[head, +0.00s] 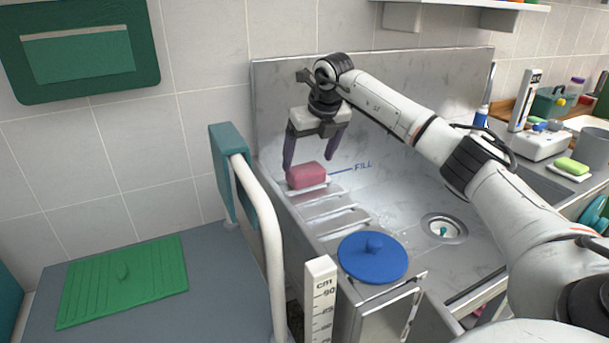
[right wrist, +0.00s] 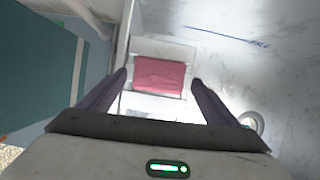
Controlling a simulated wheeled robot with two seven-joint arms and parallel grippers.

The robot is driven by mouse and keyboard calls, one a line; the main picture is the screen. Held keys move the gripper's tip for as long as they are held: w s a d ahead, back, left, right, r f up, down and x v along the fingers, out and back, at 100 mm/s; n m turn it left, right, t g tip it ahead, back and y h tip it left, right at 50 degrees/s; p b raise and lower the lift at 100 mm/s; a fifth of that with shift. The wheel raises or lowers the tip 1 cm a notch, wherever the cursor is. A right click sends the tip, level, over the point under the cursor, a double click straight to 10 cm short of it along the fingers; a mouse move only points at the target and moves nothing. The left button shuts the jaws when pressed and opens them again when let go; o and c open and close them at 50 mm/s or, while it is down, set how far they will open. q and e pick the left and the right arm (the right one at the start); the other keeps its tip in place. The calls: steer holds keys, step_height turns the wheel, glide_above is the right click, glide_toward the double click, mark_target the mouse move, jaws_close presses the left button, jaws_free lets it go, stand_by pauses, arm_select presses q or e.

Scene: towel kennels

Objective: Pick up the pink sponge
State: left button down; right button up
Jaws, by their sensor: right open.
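The pink sponge (head: 306,175) lies on a light ledge in the back left corner of the metal sink, below the blue FILL mark. It also shows in the right wrist view (right wrist: 159,76), ahead of and between the two fingers. My right gripper (head: 310,163) is open and empty, pointing down just above the sponge. Its fingers (right wrist: 160,82) are spread wider than the sponge, with no contact that I can see. My left gripper is not in view.
A teal panel with a white rail (head: 262,225) stands left of the sink. A blue round lid (head: 373,257) lies at the sink's front, near a measuring post (head: 321,298). The drain (head: 444,228) is to the right. A green sponge (head: 571,166) sits on the right counter.

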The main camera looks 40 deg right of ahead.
mark_target(306, 168)
steer(key=x, duration=0.5)
steer(key=shift+s+f, duration=0.1)
steer(key=shift+f, duration=0.05)
steer(key=c, duration=0.8)
step_height(306, 168, up, 10)
steer(key=shift+r+p, duration=0.1)
steer(key=shift+p, duration=0.25)
